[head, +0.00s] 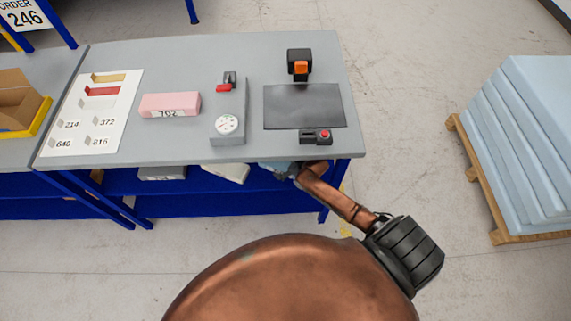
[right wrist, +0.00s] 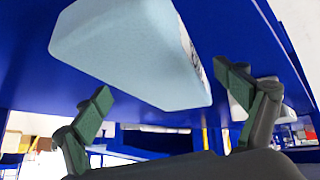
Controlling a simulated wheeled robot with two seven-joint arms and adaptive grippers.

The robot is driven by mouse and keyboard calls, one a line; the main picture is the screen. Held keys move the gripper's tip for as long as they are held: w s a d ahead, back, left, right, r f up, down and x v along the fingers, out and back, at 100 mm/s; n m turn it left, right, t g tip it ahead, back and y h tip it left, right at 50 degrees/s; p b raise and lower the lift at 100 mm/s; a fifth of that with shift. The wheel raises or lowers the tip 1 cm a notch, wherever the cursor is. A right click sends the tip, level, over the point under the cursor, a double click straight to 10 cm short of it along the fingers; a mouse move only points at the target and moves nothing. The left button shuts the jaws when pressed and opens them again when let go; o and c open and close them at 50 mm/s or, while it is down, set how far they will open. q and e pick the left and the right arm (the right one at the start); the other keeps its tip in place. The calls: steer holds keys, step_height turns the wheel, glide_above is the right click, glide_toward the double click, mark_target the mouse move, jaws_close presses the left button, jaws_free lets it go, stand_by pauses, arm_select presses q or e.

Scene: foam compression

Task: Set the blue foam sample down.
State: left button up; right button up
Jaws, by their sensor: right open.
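The light blue foam sample (head: 270,168) shows partly at the front edge of the lower shelf, under the right part of the bench. The tabletop hides the rest of it. My right gripper (head: 290,174) is beside its right end, at shelf level. In the right wrist view the blue foam sample (right wrist: 125,50) is large against a blue surface, with part of a dark label at its right edge. My right gripper (right wrist: 168,95) is open, its two fingers apart with the foam beyond and between them. Contact cannot be told. My left gripper is not in view.
A grey block (head: 162,173) and a white block (head: 226,173) are also on the blue shelf. On the bench (head: 190,60) are a pink block (head: 170,105), a dial gauge (head: 228,124) and a dark plate (head: 304,106). A pallet of blue sheets (head: 525,140) stands at right.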

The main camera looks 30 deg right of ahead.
mark_target(286, 164)
steer(key=shift+r, duration=0.1)
steer(key=shift+s+r, duration=0.2)
steer(key=shift+r, duration=0.05)
steer(key=p+v, duration=0.1)
steer(key=v, duration=0.2)
steer(key=shift+s+d+f, duration=0.1)
steer(key=s+d+p, duration=0.1)
steer(key=s, duration=1)
steer(key=shift+d+f, duration=0.2)
steer(key=shift+d, duration=0.2)
steer(key=shift+s, duration=0.15)
